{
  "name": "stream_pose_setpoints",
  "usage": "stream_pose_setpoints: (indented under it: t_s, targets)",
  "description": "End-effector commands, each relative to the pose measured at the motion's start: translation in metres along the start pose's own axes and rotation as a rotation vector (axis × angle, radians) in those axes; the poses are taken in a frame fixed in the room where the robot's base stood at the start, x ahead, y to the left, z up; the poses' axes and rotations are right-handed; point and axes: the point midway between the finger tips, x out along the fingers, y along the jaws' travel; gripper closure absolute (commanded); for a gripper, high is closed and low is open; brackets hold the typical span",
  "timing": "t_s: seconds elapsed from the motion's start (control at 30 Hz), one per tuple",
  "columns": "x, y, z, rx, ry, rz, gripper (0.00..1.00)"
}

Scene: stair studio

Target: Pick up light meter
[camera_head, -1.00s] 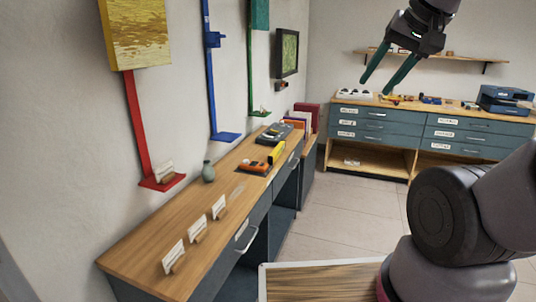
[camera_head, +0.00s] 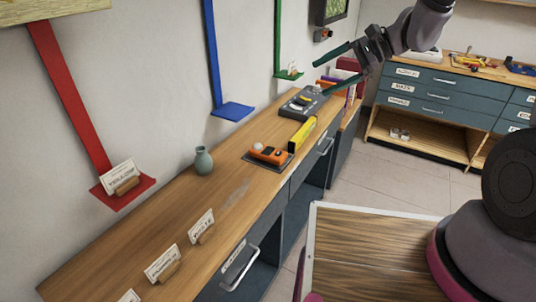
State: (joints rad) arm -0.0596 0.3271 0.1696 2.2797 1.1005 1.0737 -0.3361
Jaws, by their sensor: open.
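An orange device with a small white dome, which looks like the light meter (camera_head: 268,154), lies on a dark mat (camera_head: 248,160) on the wooden counter at the left. My gripper (camera_head: 320,76) is open, with its two dark green fingers apart and nothing between them. It shows above and to the right of the orange device in the picture, in front of the far end of the counter. The gap between them in depth is hard to judge.
On the counter (camera_head: 150,235) stand a yellow bar-shaped item (camera_head: 302,133), a dark grey device (camera_head: 303,102), a green-grey vase (camera_head: 203,161) and several label cards. A blue wall ledge (camera_head: 232,111) juts over its back. A wooden-topped surface (camera_head: 365,250) is in front.

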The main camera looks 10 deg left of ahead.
Motion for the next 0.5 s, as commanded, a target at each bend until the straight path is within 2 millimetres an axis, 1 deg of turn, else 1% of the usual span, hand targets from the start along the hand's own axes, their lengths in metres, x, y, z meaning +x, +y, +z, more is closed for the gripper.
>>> stream_pose_setpoints:
  t_s: [0.03, 0.1, 0.17, 0.2, 0.27, 0.3, 0.4, 0.5]
  targets:
    - [0.023, 0.002, -0.013, 0.076, -0.038, -0.021, 0.0]
    - [0.05, 0.002, -0.031, 0.172, -0.075, -0.061, 0.0]
    - [0.073, 0.003, -0.047, 0.257, -0.101, -0.097, 0.0]
    - [0.088, 0.006, -0.058, 0.314, -0.115, -0.121, 0.0]
    - [0.112, 0.012, -0.076, 0.401, -0.128, -0.157, 0.0]
    - [0.127, 0.017, -0.088, 0.461, -0.134, -0.181, 0.0]
    - [0.161, 0.035, -0.118, 0.598, -0.134, -0.235, 0.0]
    - [0.189, 0.054, -0.143, 0.713, -0.121, -0.279, 0.0]
